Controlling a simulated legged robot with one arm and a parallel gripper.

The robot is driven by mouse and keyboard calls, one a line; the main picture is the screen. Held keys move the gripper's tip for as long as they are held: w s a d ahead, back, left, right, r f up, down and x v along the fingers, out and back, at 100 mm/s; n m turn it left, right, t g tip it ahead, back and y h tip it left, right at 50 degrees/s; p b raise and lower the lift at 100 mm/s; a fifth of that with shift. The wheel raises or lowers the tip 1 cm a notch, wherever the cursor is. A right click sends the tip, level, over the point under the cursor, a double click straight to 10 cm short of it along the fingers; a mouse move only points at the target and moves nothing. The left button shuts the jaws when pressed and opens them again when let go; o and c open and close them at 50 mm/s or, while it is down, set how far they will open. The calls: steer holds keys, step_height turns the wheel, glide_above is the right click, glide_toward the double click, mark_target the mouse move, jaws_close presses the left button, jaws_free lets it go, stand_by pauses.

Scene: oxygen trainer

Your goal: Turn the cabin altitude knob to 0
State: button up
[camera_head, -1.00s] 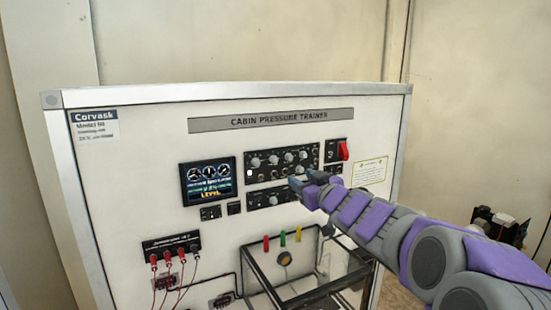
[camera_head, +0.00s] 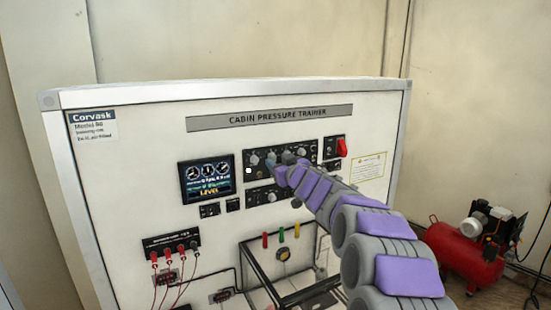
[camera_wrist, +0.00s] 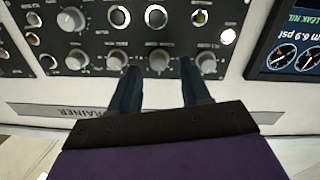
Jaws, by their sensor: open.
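The black knob panel (camera_head: 262,160) is on the upper middle of the white trainer board. It also fills the top of the wrist view (camera_wrist: 139,38), upside down, with a row of grey knobs. The labels are too small to read, so I cannot tell which knob is cabin altitude. My gripper (camera_head: 279,172) is at the panel and hides part of it. In the wrist view its two dark fingers are open (camera_wrist: 160,76), and one grey knob (camera_wrist: 159,60) shows between and just beyond the fingertips. I cannot tell whether a finger touches it.
A lit display (camera_head: 208,180) is left of the panel and a red switch (camera_head: 341,147) is to its right. A clear-walled box (camera_head: 245,262) juts out below. Red leads (camera_head: 155,265) hang at lower left. A red compressor (camera_head: 465,252) stands on the floor at right.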

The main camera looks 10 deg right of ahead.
mark_target(273, 157)
steer(key=shift+x, duration=0.8)
steer(key=shift+w+a+p, duration=0.1)
steer(key=shift+w+p, duration=0.2)
steer(key=shift+w, duration=0.15)
jaws_close()
